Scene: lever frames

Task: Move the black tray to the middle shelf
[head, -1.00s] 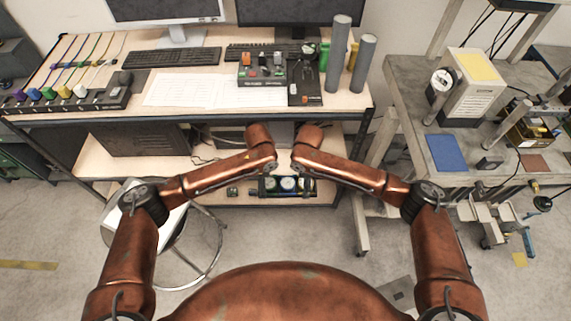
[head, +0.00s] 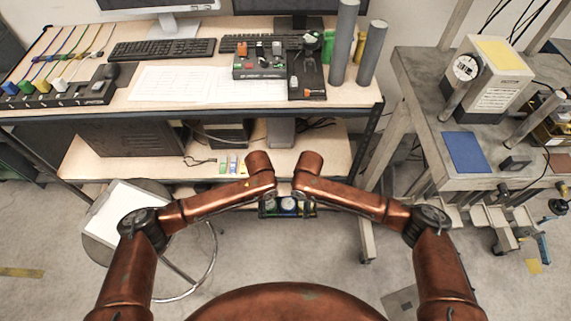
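A dark tray-like holder with round pale-faced gauges (head: 288,207) shows low between my forearms, under the front of the desk. I take it as the black tray; my wrists hide its upper part. The shelf under the desk top (head: 325,155) is pale wood and lies behind my wrists. My two arms reach in from both sides and their bent wrist ends stop close together above the gauge holder. Both grippers are hidden behind my own wrists, so I cannot see whether they touch it.
The desk top (head: 160,105) holds keyboards, papers, a switch box (head: 258,65) and grey cylinders (head: 343,45). Small coloured items (head: 232,165) and a dark case (head: 130,138) are on the shelf. A round stool (head: 110,215) stands left; a grey workbench (head: 430,105) stands right.

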